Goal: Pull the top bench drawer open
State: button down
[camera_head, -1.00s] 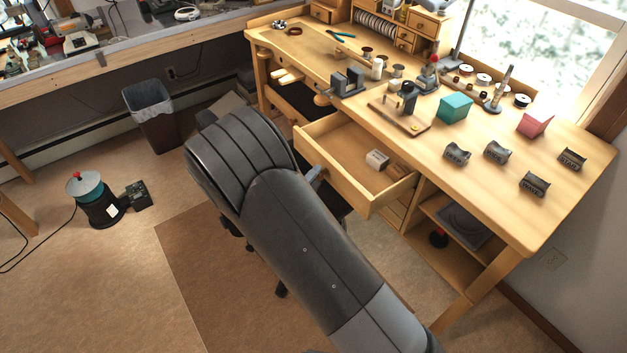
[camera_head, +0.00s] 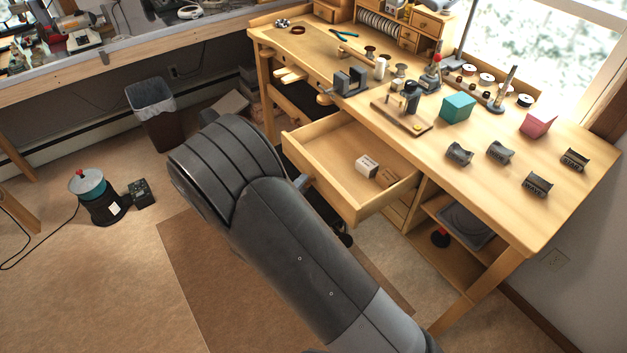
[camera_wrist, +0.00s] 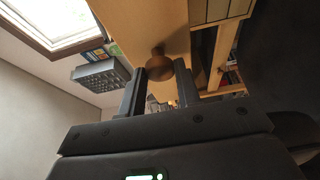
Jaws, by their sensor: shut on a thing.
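The top bench drawer (camera_head: 330,190) is pulled well out from under the wooden bench top, and I see into it in the head view. In the wrist view, my gripper (camera_wrist: 160,78) is shut on a round wooden knob (camera_wrist: 158,65) on the drawer front (camera_wrist: 140,25). In the head view my arm hides most of the gripper and the knob.
The wooden bench (camera_head: 480,185) carries several small tools, a teal box (camera_head: 457,108) and a pink box (camera_head: 537,124). Open shelves (camera_head: 445,255) are below on the right. A waste bin (camera_head: 153,115) stands to the left.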

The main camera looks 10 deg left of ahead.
jog(key=s+a, duration=0.3)
jog(key=shift+s+a, duration=0.1)
jog(key=c, duration=1.1)
grip_release()
jog(key=shift+o, duration=0.2)
jog(key=v, duration=1)
jog(key=shift+s, duration=0.35)
jog(key=shift+w, duration=0.1)
